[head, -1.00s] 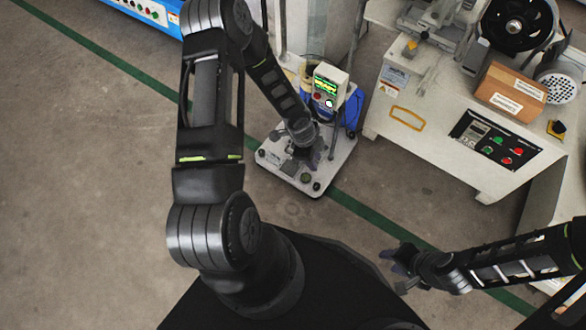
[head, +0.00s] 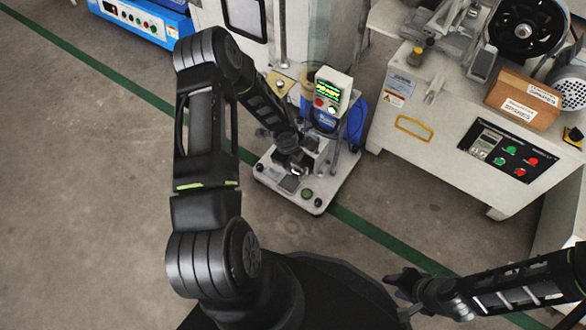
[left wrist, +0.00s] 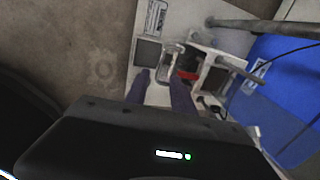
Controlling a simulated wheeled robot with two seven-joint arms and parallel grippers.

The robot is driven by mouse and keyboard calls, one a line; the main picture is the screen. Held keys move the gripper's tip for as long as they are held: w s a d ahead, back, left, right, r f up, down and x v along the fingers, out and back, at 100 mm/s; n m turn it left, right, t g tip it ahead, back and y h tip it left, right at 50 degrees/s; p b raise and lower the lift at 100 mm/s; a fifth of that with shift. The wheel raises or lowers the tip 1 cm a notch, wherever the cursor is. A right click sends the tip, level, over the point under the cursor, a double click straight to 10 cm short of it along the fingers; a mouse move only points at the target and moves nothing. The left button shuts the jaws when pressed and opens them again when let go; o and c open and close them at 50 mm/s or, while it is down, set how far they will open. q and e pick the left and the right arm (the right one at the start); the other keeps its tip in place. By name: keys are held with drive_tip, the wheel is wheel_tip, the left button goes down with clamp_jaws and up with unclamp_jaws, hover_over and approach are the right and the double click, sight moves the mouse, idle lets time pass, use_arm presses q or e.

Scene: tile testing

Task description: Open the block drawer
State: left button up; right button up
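I cannot tell for sure which part is the block drawer. A small tester with a white base plate (head: 318,200) stands on the floor, with a lit display box (head: 331,88) above it. In the left wrist view, a metal loop-shaped part (left wrist: 172,56) and a dark square (left wrist: 147,52) sit on that base. My left gripper (head: 296,172) is low over the tester's base. Its two fingers (left wrist: 160,84) are apart with nothing visible between them, pointing toward the loop-shaped part. My right gripper (head: 396,284) is at the lower right, away from the tester; its fingers are too small to judge.
A large white machine (head: 450,160) with a yellow handle (head: 414,128) and a button panel stands to the right. A brown box (head: 522,98) sits on it. A blue container (left wrist: 285,85) is beside the tester. The floor at left is clear.

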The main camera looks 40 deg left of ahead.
use_arm(q)
drive_tip(key=f, duration=0.1)
drive_tip(key=f+b, duration=0.1)
drive_tip(key=f, duration=0.1)
drive_tip(key=w+f, duration=0.1)
drive_tip(key=f, duration=0.1)
drive_tip(key=shift+b, duration=0.3)
clamp_jaws()
drive_tip(key=shift+s, duration=0.1)
idle(1.0)
